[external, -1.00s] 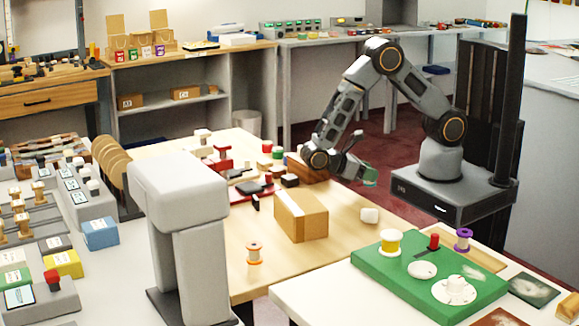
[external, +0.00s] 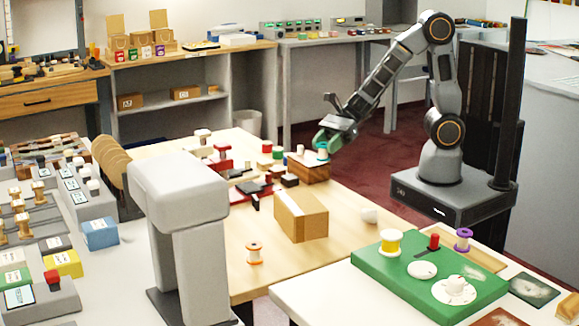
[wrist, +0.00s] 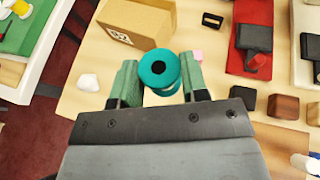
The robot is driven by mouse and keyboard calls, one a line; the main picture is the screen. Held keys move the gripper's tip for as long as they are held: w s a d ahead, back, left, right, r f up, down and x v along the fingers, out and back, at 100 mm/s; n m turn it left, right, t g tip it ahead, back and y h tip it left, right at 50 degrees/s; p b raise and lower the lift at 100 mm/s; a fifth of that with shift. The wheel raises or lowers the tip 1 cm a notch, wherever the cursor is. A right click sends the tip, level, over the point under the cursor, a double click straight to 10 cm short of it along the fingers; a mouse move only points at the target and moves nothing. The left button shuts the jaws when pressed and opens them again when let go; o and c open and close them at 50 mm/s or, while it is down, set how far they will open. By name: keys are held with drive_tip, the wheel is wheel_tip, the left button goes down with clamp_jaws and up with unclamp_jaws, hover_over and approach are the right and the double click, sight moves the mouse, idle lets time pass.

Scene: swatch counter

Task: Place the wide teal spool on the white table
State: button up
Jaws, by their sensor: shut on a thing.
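The wide teal spool (wrist: 160,72) is between the green fingers of my gripper (wrist: 160,84) in the wrist view, its round top with a dark hole facing the camera. My gripper is shut on it. In the external view my gripper (external: 325,142) is up over the far right edge of the wooden table, with the teal spool (external: 322,153) partly hidden at its fingers. The white table (external: 300,291) is at the front right, well away from my gripper. Its edge shows at the upper left of the wrist view (wrist: 34,88).
A green board (external: 375,268) with yellow and purple spools and white dials covers much of the white table. A cardboard box (external: 300,217), a brown block (external: 308,170) and a white lump (external: 369,215) are on the wooden table. The white table's left front corner is clear.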

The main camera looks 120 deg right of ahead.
drive_tip(key=d+m+h, duration=0.1)
drive_tip(key=d+h, duration=0.1)
hover_over(272, 201)
drive_tip(key=s, duration=0.1)
drive_tip(key=shift+m, duration=0.4)
drive_tip(key=f, duration=0.7)
drive_tip(key=shift+a+f, duration=0.2)
drive_tip(key=shift+w+d+f, duration=0.1)
drive_tip(key=shift+w+f, duration=0.3)
drive_tip(key=shift+f, duration=0.15)
drive_tip(key=shift+w+f, duration=0.15)
drive_tip(key=shift+f, duration=1.5)
drive_tip(key=shift+f, duration=0.2)
drive_tip(key=o, duration=0.9)
drive_tip(key=shift+r, duration=0.1)
drive_tip(key=shift+d, duration=0.1)
